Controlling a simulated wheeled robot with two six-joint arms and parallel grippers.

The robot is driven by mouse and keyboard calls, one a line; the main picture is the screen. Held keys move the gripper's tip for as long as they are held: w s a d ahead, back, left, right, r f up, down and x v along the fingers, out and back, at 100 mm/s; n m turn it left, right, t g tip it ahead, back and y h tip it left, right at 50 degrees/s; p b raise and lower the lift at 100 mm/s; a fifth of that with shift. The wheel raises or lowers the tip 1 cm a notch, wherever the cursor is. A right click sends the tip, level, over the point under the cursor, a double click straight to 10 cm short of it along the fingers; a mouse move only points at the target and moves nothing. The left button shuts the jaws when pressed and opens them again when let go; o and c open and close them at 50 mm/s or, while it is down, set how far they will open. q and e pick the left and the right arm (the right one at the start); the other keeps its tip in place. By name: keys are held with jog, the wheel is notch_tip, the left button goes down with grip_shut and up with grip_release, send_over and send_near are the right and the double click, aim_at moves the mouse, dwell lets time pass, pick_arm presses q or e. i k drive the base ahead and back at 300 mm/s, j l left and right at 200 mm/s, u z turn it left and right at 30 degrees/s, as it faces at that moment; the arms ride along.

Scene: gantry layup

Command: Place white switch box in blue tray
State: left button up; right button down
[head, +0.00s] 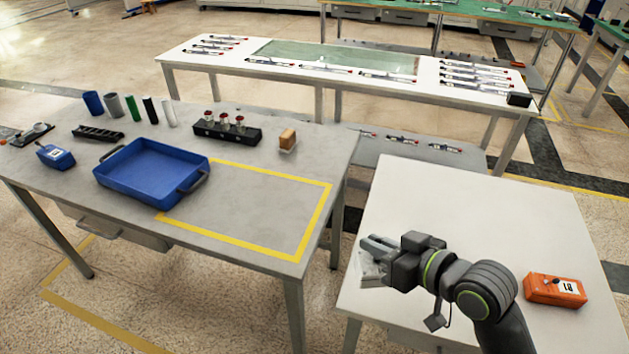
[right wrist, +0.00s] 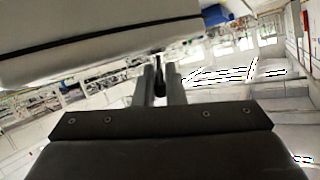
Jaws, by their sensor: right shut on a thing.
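My right gripper (head: 374,246) is over the left edge of the white table. It is shut on the white switch box (head: 371,272), a pale box mostly hidden below and behind the fingers. In the right wrist view, a large pale body with a dark stripe, apparently the switch box (right wrist: 90,40), fills the upper left beside the fingers (right wrist: 160,88). The blue tray (head: 145,178) stands on the grey table at left, with dark handles, and looks empty. My left gripper is not in view.
An orange box (head: 555,290) lies on the white table (head: 480,205), right of my arm. The grey table holds a blue device (head: 55,156), a black holder (head: 227,132), several cylinders and a brown block (head: 287,138). A yellow-outlined area (head: 250,210) right of the tray is clear. A gap separates the tables.

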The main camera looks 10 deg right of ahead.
aim_at(159, 171)
jog(key=i+j+u, duration=0.1)
jog(key=u, duration=0.95)
jog(key=i+j, duration=0.15)
jog(key=i, duration=0.45)
jog(key=i+j+u, duration=0.15)
jog(key=i, duration=0.5)
